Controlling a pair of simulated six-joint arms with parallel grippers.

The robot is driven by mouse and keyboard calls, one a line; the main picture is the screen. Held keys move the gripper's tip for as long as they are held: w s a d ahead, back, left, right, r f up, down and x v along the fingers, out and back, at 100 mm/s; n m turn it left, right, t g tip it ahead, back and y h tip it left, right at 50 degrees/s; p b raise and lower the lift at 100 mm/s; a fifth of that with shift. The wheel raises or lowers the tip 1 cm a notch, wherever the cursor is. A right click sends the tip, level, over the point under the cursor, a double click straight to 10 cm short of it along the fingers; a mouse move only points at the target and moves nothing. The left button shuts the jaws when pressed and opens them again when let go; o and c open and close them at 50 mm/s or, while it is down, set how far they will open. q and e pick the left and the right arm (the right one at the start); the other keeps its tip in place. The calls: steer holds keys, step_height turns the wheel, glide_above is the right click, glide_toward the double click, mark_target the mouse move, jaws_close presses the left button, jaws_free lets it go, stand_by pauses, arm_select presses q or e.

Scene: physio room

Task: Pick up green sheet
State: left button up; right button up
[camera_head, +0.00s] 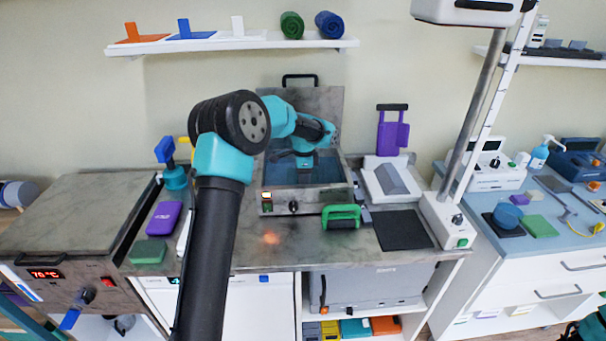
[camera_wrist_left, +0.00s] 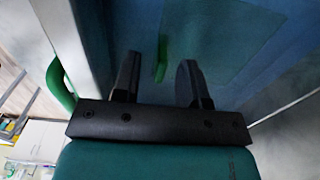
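The green sheet (camera_wrist_left: 220,35) shows in the left wrist view as a dim green panel in the bluish bath, with a brighter green upright tab (camera_wrist_left: 160,58). In the head view my arm largely hides it. My left gripper (camera_head: 305,163) is inside the opening of the metal bath (camera_head: 330,201), pointing down. In the left wrist view its two black fingers (camera_wrist_left: 159,75) are apart, and the tab appears between them, beyond the fingertips. I cannot tell whether they touch it. My right gripper is not in view.
The bath's lid (camera_head: 325,100) stands open behind. A green handled tool (camera_head: 341,216) is at the bath's front right. A purple block (camera_head: 163,217) and green block (camera_head: 149,251) lie left. A wall shelf (camera_head: 240,43) holds orange, blue and white tabbed sheets. A pole (camera_head: 468,110) stands right.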

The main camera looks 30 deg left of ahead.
arm_select(q)
steer(key=shift+c, duration=0.2)
jaws_close()
